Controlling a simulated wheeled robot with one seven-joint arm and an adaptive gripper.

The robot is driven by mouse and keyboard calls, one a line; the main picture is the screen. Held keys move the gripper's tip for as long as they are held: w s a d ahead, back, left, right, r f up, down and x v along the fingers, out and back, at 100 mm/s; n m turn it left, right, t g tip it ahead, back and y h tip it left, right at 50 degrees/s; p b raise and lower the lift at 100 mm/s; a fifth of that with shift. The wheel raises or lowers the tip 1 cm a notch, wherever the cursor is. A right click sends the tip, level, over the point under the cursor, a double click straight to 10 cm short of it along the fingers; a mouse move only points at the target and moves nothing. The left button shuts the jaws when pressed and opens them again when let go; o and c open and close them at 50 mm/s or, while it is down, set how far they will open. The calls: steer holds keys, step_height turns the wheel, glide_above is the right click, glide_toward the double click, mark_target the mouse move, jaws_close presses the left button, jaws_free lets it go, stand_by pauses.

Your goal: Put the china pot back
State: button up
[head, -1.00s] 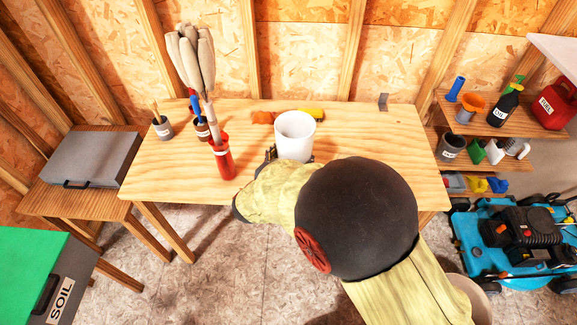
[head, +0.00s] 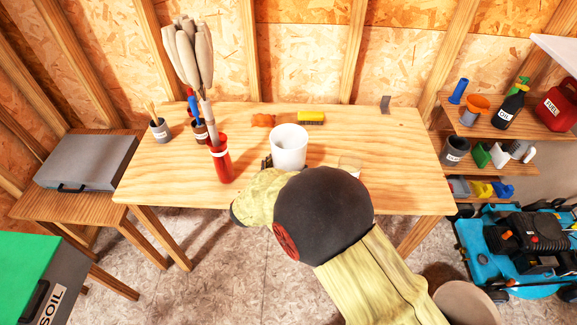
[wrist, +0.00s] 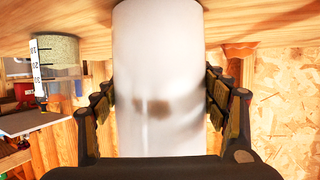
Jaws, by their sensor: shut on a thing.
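The white china pot (head: 289,149) is over the middle of the wooden workbench (head: 390,150) in the head view. It fills the middle of the wrist view (wrist: 158,60), with a brownish smudge on its side. My gripper (wrist: 160,98) is shut on the pot, one dark finger on each side. In the head view my arm hides most of the gripper and the pot's lower front. I cannot tell whether the pot's base touches the bench.
Two small cups (head: 160,131) stand farther left. An orange lump (head: 263,120) and a yellow brush (head: 311,118) lie behind. A clear graduated container (wrist: 56,68) shows in the wrist view. The bench's back right is mostly clear.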

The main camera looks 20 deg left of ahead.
steer(key=shift+f, duration=0.15)
steer(key=o, duration=1.6)
steer(key=shift+o, duration=0.7)
steer(key=shift+s+r, duration=0.15)
steer(key=shift+r, duration=0.05)
steer(key=p+v, duration=0.3)
steer(key=v, duration=0.8)
steer(key=shift+s, duration=0.35)
